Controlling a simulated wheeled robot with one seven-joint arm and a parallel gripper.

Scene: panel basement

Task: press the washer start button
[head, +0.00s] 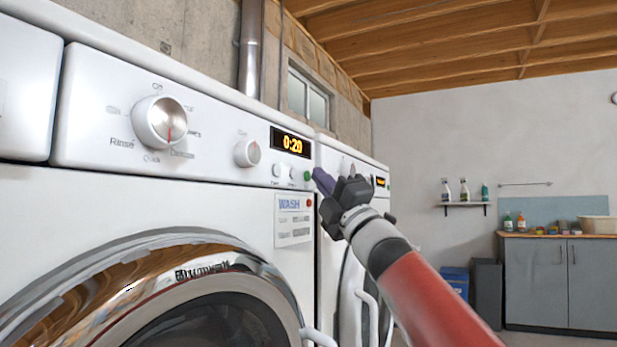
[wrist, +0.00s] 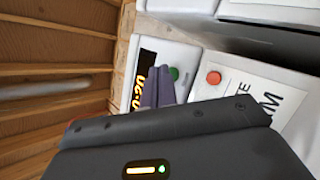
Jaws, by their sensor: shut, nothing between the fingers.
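The white washer (head: 200,220) fills the left of the head view, with its round door (head: 215,310) low in front. Its lit display (head: 290,143) reads 0:20. A small green button (head: 307,176) sits at the right end of the panel; it also shows in the wrist view (wrist: 174,73).
A large dial (head: 160,122), a smaller knob (head: 246,153) and small white buttons (head: 277,170) share the panel. A second white machine (head: 345,155) stands just right, behind my gripper. Grey cabinets (head: 555,280) and a bottle shelf (head: 466,205) are far right.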

